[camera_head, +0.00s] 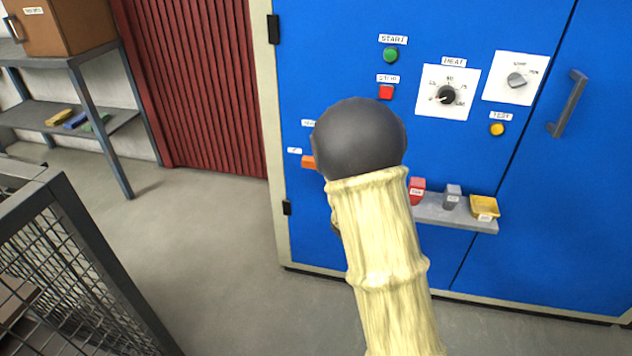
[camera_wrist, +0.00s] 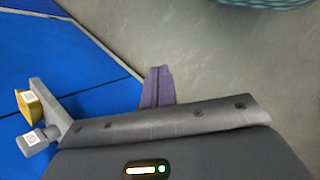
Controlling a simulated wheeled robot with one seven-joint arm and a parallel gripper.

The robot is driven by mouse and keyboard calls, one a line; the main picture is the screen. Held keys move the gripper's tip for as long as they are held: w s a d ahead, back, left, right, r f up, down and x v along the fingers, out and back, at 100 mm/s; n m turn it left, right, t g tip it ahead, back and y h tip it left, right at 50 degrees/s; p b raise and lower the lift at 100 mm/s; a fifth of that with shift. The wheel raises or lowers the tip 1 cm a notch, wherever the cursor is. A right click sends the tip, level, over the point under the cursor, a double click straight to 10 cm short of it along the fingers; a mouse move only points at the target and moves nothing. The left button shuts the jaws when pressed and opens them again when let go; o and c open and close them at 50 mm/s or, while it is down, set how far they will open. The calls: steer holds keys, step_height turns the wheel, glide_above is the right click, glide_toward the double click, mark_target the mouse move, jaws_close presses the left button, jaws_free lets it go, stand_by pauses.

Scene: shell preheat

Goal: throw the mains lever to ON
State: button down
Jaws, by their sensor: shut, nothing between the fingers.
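An orange piece (camera_head: 308,162), which looks like the lever's handle, shows at the left edge of the blue cabinet (camera_head: 330,40) in the head view. Two small white labels (camera_head: 294,151) are beside and above it. My arm hides most of the lever, so I cannot tell its full position. My gripper (camera_wrist: 158,72) shows in the wrist view with its fingers together and empty. It points over the grey floor beside the cabinet's edge. The lever does not show in the wrist view. My gripper is hidden behind my arm in the head view.
The cabinet has a green button (camera_head: 390,55), a red button (camera_head: 386,92), a heat dial (camera_head: 446,95), a yellow button (camera_head: 497,129) and a door handle (camera_head: 568,103). A small ledge (camera_head: 430,212) with blocks juts out. A mesh cage (camera_head: 60,225) stands left. The floor between is clear.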

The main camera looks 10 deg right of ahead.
steer(key=w+d+f+n+h+b, duration=0.1)
steer(key=w+d+f+n+h, duration=0.25)
steer(key=w+d+h, duration=0.3)
steer(key=w+a+r+n+t+h+b, duration=0.1)
steer(key=w+a+n+t+h+b, duration=0.1)
steer(key=w+n+t+h, duration=0.55)
steer(key=w+a+f+n+t+y, duration=0.1)
steer(key=w+a+n+t+y, duration=0.4)
steer(key=a+n+t, duration=0.3)
steer(key=w+a+f+n+t+y+b, duration=0.1)
steer(key=w+a+f+n+t+y, duration=0.1)
steer(key=w+a+n+t+y, duration=0.3)
steer(key=w+a+n+t, duration=0.3)
steer(key=a+t, duration=0.3)
steer(key=t, duration=0.1)
steer(key=shift+w+a+n+t, duration=0.2)
steer(key=shift+a+n+t, duration=0.1)
steer(key=shift+n+t, duration=0.1)
steer(key=shift+f, duration=0.1)
steer(key=s+r+x, duration=0.2)
steer(key=x, duration=1.1)
steer(key=shift+a, duration=0.3)
